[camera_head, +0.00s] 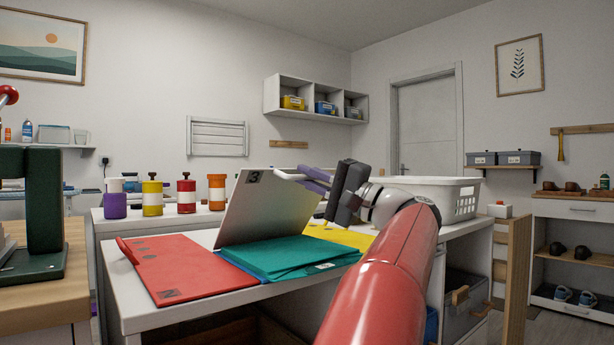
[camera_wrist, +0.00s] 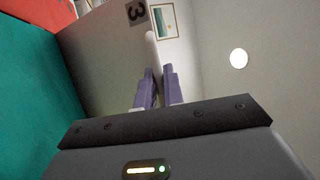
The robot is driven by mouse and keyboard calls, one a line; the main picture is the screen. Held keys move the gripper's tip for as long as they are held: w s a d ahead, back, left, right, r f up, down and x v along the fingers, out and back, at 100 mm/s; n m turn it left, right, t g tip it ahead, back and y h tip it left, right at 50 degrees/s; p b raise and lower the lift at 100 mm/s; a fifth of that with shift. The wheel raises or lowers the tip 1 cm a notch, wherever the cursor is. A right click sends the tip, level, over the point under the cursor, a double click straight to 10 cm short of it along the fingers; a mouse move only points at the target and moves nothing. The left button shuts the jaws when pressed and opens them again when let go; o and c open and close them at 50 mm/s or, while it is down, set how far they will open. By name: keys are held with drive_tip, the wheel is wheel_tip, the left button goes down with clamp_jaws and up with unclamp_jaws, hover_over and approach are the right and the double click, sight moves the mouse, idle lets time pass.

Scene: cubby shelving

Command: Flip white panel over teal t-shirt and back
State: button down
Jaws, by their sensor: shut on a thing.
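The white panel (camera_head: 262,207) stands tilted up behind the teal t-shirt, with a number 3 mark at its top left corner. It also shows in the wrist view (camera_wrist: 100,60). The teal t-shirt (camera_head: 285,257) lies folded flat on the white counter, and it fills the left of the wrist view (camera_wrist: 35,95). My gripper (camera_head: 305,177) is at the panel's upper right, its purple fingers shut on a pale, rod-like part at the panel's edge. The fingers also show in the wrist view (camera_wrist: 158,84). The exact contact is small and partly hidden.
A red panel (camera_head: 180,266) lies flat left of the t-shirt. A yellow panel (camera_head: 343,236) lies to the right, behind my arm. A white basket (camera_head: 432,194) stands at the counter's right end. Several coloured bottles (camera_head: 186,193) stand behind. A dark green frame (camera_head: 42,205) is at far left.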

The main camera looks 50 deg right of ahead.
drive_tip(key=shift+f, duration=0.1)
drive_tip(key=c, duration=1.8)
unclamp_jaws()
drive_tip(key=shift+w, duration=0.1)
drive_tip(key=v, duration=0.8)
